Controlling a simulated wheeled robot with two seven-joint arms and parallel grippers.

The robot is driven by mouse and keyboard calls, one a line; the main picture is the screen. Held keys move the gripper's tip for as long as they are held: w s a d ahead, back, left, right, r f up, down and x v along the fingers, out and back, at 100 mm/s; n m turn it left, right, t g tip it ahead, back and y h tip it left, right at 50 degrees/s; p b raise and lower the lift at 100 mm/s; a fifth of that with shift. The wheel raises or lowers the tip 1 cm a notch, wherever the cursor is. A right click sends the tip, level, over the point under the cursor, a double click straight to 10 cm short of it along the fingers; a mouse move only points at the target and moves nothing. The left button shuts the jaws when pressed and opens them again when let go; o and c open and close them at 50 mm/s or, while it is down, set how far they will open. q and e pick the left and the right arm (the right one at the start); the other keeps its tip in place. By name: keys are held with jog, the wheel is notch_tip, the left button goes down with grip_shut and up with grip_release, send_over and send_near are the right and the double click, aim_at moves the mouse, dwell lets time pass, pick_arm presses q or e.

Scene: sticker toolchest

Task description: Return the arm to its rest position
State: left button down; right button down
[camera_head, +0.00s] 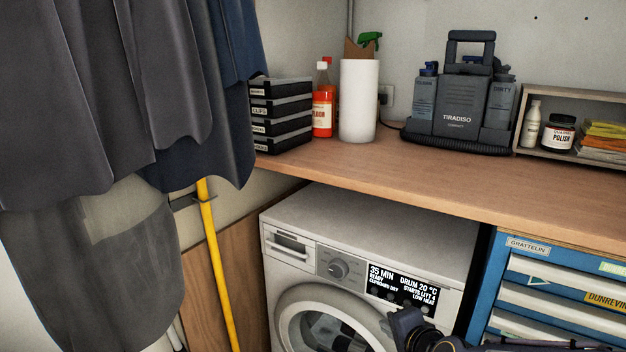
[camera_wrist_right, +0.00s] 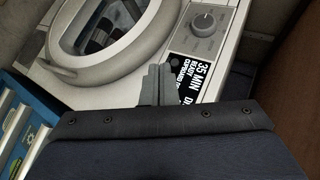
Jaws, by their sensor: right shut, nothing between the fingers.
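My right gripper (camera_head: 408,328) shows at the bottom of the head view, in front of the washer-dryer (camera_head: 375,228) and left of the blue tool chest (camera_head: 484,290). Its forearm reaches in from the lower right. In the right wrist view the gripper's grey fingers (camera_wrist_right: 155,84) are together, with nothing held between them. They show against the machine's front panel and partly cover its display. The tool chest also shows at the left of the wrist view (camera_wrist_right: 22,122). My left gripper is not in view.
A wooden worktop (camera_head: 430,180) runs above the machine and chest. It carries black cases (camera_head: 280,115), red bottles (camera_head: 323,108), a white roll (camera_head: 359,100), a grey cleaner (camera_head: 460,105) and a shelf box (camera_head: 575,95). Dark coats (camera_head: 100,90) and a yellow pole (camera_head: 213,260) are at left.

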jog(key=s+d+r+n+g, duration=0.1)
jog(key=s+d+n+g, duration=0.15)
jog(key=s+n, duration=0.7)
jog(key=s+d+r+n+g, duration=0.1)
jog(key=s+n+g, duration=0.15)
jog(key=s, duration=1.35)
notch_tip(320, 180, up, 17)
jog(key=s+p, duration=0.1)
jog(key=p, duration=1.7)
jog(key=shift+d+g, duration=0.25)
jog(key=shift+g, duration=0.05)
jog(key=shift+s, duration=0.1)
jog(key=shift+m, duration=0.3)
